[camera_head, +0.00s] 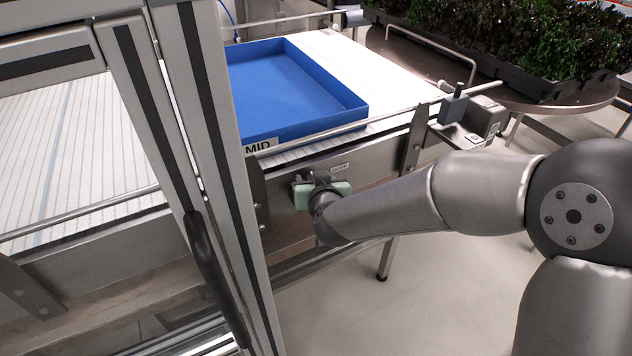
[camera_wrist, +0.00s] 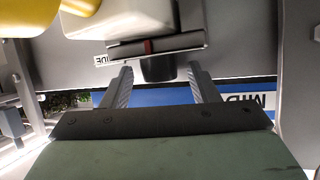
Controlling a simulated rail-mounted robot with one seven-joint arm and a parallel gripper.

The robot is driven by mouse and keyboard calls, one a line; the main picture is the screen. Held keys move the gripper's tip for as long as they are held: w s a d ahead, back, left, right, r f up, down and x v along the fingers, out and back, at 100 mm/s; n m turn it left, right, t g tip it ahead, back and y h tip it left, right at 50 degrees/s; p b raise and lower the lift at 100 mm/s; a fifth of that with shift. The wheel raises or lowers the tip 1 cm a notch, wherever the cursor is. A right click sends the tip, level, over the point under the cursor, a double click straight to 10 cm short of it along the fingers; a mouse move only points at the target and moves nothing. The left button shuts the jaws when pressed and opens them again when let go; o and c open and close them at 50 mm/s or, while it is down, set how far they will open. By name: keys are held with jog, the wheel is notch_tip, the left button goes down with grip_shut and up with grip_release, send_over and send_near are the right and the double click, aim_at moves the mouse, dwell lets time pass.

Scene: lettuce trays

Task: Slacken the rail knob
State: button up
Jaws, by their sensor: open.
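The rail knob (camera_wrist: 158,69) appears to be the short black cylinder in the wrist view, below a grey bar with a red mark (camera_wrist: 148,46). My gripper (camera_wrist: 159,75) is open, with one finger on each side of the knob. Gaps show between the fingers and the knob, and nothing is clamped. There the gripper hides most or all of the knob.
A blue tray (camera_head: 345,118) labelled MID sits on the white conveyor, behind a guide rail (camera_head: 400,108). A metal frame post (camera_head: 215,130) stands left of my gripper. White (camera_wrist: 125,18) and yellow (camera_wrist: 20,17) bodies are close in the wrist view. Lettuce trays (camera_head: 560,50) stand far right.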

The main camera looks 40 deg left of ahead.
jog(key=v, duration=1.7)
jog(key=shift+s, duration=0.2)
jog(key=shift+r, duration=0.1)
jog(key=w+d+m+g+h+p, duration=0.2)
jog(key=d+h+p, duration=0.1)
jog(key=d, duration=0.7)
jog(key=w+d+m+g+h+p, duration=0.1)
jog(key=w+d+m+h+p, duration=0.2)
jog(key=d, duration=0.7)
jog(key=s+d+r+m+g+h+p, duration=0.1)
jog(key=s+d+g, duration=0.2)
jog(key=s+d, duration=0.2)
jog(key=s+d+r+m+g+h+p, duration=0.1)
jog(key=s+d, duration=0.4)
jog(key=d, duration=0.7)
jog(key=shift+m+g+h+p, duration=0.35)
jog(key=shift+m+g+h, duration=0.15)
jog(key=shift+g+h, duration=0.4)
